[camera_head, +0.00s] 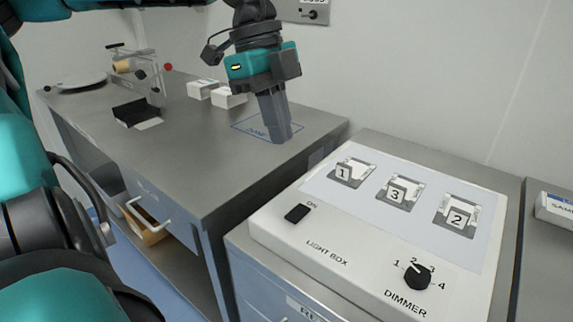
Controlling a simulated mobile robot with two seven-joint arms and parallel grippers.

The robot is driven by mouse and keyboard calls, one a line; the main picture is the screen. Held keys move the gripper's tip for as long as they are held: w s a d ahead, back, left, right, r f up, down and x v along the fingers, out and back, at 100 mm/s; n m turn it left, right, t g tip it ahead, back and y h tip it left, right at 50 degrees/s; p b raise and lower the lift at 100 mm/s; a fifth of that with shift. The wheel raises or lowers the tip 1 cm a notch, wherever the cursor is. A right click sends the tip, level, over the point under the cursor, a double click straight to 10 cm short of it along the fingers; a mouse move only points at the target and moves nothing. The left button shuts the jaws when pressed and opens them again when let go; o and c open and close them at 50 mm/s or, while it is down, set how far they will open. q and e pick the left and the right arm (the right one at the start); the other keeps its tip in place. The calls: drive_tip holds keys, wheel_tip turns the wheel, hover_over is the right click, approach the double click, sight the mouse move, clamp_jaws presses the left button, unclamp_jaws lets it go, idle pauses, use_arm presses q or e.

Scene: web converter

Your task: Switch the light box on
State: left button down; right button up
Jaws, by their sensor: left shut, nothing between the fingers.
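The white light box (334,237) stands on the cabinet at the lower right. Its black rocker switch (297,213), marked ON, is on the left of the front panel. A black dimmer knob (418,276) with numbers 1 to 4 is on the right of that panel. The lit state of the box cannot be told. My left gripper (280,138) points down above the grey bench, left of and behind the light box. Its fingers are shut and empty, apart from the switch. My right gripper is not in view.
Numbered holders 1 (347,172), 3 (399,195) and 2 (459,219) sit on the light box's top panel. The grey bench (190,165) bears white boxes (228,97), a black tray (131,112) and a small stand. A drawer below is partly open.

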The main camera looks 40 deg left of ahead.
sight(295, 216)
use_arm(q)
drive_tip(key=x, duration=0.8)
drive_tip(key=a+b+x, duration=0.1)
drive_tip(key=x, duration=0.3)
drive_tip(key=shift+s+d+f, duration=0.1)
drive_tip(key=shift+d+f, duration=0.05)
drive_tip(key=shift+f, duration=0.6)
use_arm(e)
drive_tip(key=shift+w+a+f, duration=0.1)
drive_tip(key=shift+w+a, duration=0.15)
use_arm(q)
drive_tip(key=shift+f+b, duration=0.2)
drive_tip(key=shift+b, duration=0.25)
drive_tip(key=shift+s+r+t, duration=0.1)
drive_tip(key=shift+s+t, duration=0.05)
drive_tip(key=shift+t, duration=0.15)
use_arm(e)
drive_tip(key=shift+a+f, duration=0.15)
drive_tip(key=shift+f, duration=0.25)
